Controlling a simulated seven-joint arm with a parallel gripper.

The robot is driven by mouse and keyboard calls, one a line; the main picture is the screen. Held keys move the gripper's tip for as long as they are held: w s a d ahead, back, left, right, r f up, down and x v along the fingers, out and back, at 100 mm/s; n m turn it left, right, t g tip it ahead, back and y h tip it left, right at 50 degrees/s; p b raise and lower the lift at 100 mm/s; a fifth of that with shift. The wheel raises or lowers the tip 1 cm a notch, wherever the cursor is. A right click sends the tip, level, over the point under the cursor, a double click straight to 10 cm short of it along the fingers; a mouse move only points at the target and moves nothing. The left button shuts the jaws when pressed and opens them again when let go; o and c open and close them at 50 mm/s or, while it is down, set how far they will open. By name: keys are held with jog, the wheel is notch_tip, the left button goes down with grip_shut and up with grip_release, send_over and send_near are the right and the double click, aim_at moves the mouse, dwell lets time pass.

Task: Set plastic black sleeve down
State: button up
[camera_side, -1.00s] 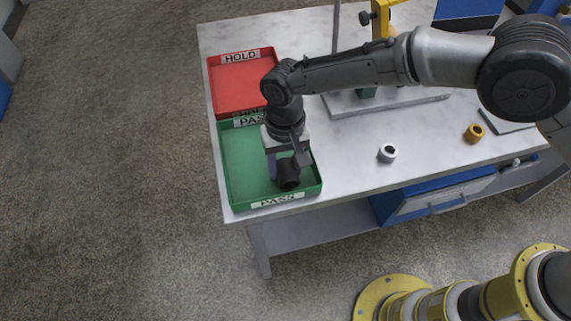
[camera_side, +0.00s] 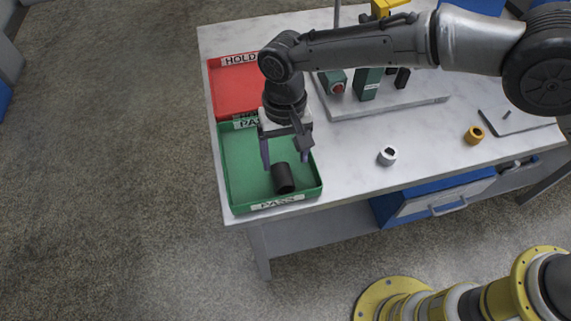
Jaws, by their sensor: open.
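The black plastic sleeve (camera_side: 283,179) lies in the front right part of the green tray (camera_side: 240,172) labelled PASS. It looks tilted or on its side, and its exact contact with the tray floor is hard to tell. My gripper (camera_side: 285,158) is open and empty above the tray, with its fingers just behind and above the sleeve. The fingers appear apart from the sleeve.
A red tray (camera_side: 228,97) labelled HOLD sits behind the green one. A fixture plate (camera_side: 385,107) with green blocks is at the back.

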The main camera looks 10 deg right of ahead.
aim_at(285, 165)
notch_tip(285, 165, up, 7)
jog(key=shift+w, duration=0.25)
jog(key=shift+r, duration=0.1)
jog(key=s+d+r+t+y, duration=0.1)
jog(key=d+r, duration=0.6)
jog(key=d, duration=0.4)
jog(key=s+d+r+t, duration=0.1)
jog(key=d+r, duration=0.6)
jog(key=d, duration=0.4)
jog(key=s+d+r+t, duration=0.2)
jog(key=s+d, duration=0.8)
jog(key=d, duration=0.3)
jog(key=s+d+f+t, duration=0.1)
jog(key=s+d+f, duration=0.1)
jog(key=s, duration=0.3)
jog(key=s+d+f+t+h, duration=0.1)
jog(key=s+d+f, duration=0.2)
jog(key=s, duration=0.1)
jog(key=shift+s+d, duration=0.25)
jog(key=shift+s, duration=0.15)
